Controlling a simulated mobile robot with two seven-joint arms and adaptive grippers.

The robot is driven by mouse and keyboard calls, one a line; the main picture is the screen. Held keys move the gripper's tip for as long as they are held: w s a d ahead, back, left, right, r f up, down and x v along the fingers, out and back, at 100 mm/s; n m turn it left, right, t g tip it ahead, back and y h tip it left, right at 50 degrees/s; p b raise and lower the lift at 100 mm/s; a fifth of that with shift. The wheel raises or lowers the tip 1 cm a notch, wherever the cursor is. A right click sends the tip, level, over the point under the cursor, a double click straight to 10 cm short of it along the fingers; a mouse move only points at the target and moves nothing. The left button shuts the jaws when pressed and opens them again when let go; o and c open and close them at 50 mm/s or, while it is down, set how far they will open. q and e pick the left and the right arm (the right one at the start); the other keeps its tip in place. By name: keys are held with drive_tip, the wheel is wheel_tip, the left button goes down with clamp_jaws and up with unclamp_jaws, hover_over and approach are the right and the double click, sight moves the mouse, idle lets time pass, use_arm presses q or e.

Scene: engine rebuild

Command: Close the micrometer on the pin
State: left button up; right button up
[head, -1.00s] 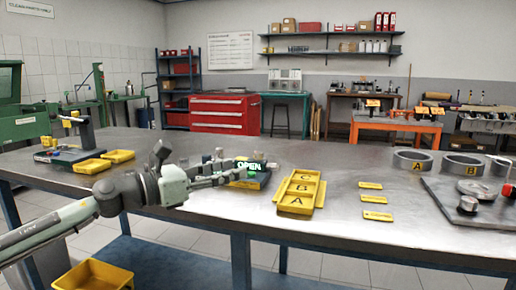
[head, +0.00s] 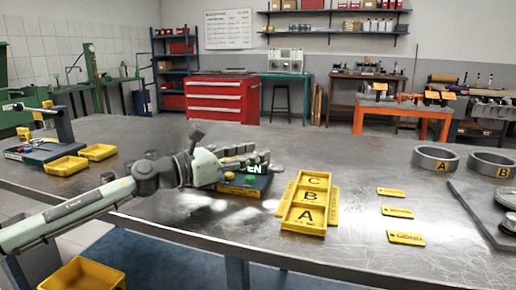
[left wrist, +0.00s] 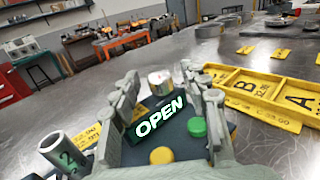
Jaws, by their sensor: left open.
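The micrometer station (left wrist: 195,148) is a dark block with a lit display (left wrist: 160,117) reading OPEN, a green button (left wrist: 197,127) and a yellow button (left wrist: 161,155). In the head view the station (head: 243,189) is partly hidden behind my left gripper (head: 258,158). In the left wrist view my left gripper (left wrist: 158,76) is open, its fingers spread on either side of the display. A short metallic cylinder (left wrist: 160,84) shows between the fingertips, beyond the display; I cannot tell whether it is the pin. A grey cylinder marked 2 (left wrist: 62,153) is at the lower left. My right gripper is out of view.
A yellow tray (head: 308,207) marked A, B, C lies right of the station. Several yellow tags (head: 397,212) and grey rings (head: 435,160) lie farther right. Two yellow bins (head: 66,166) are at the left. Bare tabletop lies between the tray and tags.

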use_arm(q)
drive_tip(key=shift+x, duration=0.95)
drive_tip(key=shift+c, duration=0.6)
clamp_jaws()
